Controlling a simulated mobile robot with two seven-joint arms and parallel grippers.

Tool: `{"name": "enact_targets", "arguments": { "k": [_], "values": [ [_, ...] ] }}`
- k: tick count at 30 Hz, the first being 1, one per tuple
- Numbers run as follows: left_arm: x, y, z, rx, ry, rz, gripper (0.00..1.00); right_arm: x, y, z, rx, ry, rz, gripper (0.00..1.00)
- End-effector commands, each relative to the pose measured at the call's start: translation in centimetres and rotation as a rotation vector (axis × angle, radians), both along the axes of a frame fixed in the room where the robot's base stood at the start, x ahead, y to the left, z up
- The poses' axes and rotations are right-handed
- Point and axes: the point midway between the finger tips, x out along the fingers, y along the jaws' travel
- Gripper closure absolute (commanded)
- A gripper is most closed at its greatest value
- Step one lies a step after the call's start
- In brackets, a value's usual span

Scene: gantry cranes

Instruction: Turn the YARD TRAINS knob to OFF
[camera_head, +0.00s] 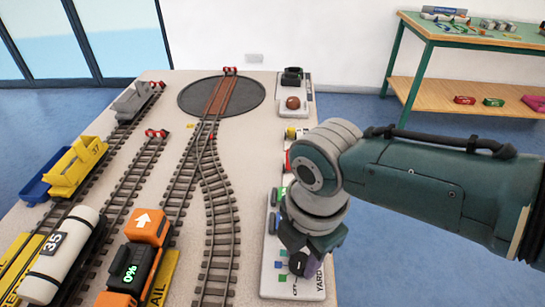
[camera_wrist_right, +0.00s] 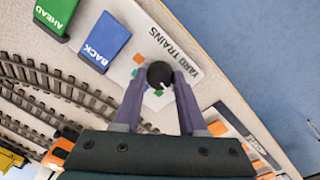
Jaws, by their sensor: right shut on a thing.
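The YARD TRAINS knob (camera_wrist_right: 159,73) is a small round black knob with a white mark, on a white panel (camera_wrist_right: 143,45). In the right wrist view the printed YARD TRAINS label runs beside it. My right gripper (camera_wrist_right: 160,88) has one purple finger on each side of the knob and is shut on it. In the head view the knob (camera_head: 298,263) shows just below the fingers of the right gripper (camera_head: 309,246). The fingers partly cover the small coloured squares around the knob, and I cannot read its setting. My left gripper is out of view.
A blue BACK lever (camera_wrist_right: 104,43) and a green AHEAD lever (camera_wrist_right: 54,15) stand near the knob. Tracks, an orange locomotive (camera_head: 148,227) and a white tank wagon (camera_head: 60,255) fill the left of the table. A turntable (camera_head: 190,98) lies at the back.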

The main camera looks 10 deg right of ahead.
Motion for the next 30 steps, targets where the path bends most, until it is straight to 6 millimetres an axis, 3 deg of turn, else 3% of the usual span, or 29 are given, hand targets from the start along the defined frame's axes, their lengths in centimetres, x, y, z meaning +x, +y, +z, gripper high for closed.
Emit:
{"name": "enact_targets", "arguments": {
  "k": [1, 9, 17, 30],
  "values": [
    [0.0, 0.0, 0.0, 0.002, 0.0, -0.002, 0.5, 0.0, 0.1, 0.1, 0.003, -0.001, 0.0, 0.57],
    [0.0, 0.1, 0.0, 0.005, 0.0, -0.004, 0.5, 0.0, 0.1, 0.0, 0.001, -0.001, 0.0, 0.29],
    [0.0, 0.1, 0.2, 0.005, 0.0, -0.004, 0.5, 0.0, 0.0, 0.4, 0.0, -0.001, -0.001, 0.29],
    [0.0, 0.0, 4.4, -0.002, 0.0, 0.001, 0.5, -0.4, -0.2, 8.3, 0.001, -0.003, 0.001, 0.29]
  ]
}}
